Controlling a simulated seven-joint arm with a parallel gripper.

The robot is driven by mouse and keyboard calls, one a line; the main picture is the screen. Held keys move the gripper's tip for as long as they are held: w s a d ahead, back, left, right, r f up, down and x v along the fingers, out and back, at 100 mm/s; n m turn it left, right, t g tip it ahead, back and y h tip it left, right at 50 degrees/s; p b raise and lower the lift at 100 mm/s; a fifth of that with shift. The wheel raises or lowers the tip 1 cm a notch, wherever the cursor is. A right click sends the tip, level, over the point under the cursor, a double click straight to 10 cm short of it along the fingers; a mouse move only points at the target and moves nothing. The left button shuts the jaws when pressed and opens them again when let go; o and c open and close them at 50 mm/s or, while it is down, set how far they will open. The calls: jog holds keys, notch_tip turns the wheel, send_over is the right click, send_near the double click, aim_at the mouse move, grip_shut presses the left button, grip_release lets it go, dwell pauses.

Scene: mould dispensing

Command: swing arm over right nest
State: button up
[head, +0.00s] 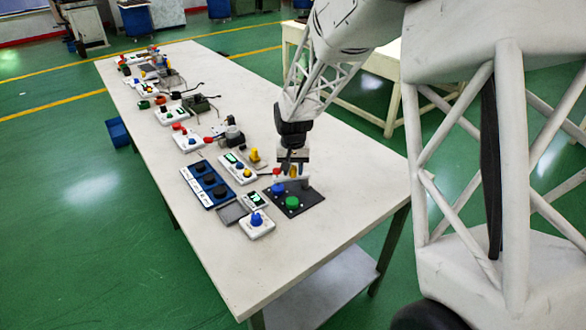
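My gripper (292,165) points down above the near end of the long white table. It is small and dark in this view, and I cannot tell whether its fingers are open or shut. Just below and around it are a white and yellow part and a small red piece, partly covered by the gripper. A dark plate (311,207) with a blue knob (278,188) and a green knob (292,203) lies just below the gripper in the picture. I cannot make out a part that is clearly the right nest or its swing arm.
Left of the plate are a blue panel with dark round knobs (208,184), a white box with a green display (238,167) and a white box with a blue knob (256,224). More devices line the table (350,170) towards the far end. The table's right side is clear.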

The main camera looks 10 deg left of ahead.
grip_shut()
jog(key=shift+s+n, duration=0.1)
jog(key=shift+n, duration=0.2)
dwell(0.3)
jog(key=n, duration=0.2)
jog(key=s+d+n, duration=0.1)
jog(key=n, duration=0.1)
jog(key=shift+s+n, duration=0.2)
jog(key=shift+n, duration=0.2)
jog(key=n, duration=0.2)
jog(key=d+n, duration=0.1)
jog(key=n, duration=0.1)
jog(key=shift+s+d+n, duration=0.2)
jog(key=shift+s+n, duration=0.1)
jog(key=shift+s, duration=0.1)
grip_release()
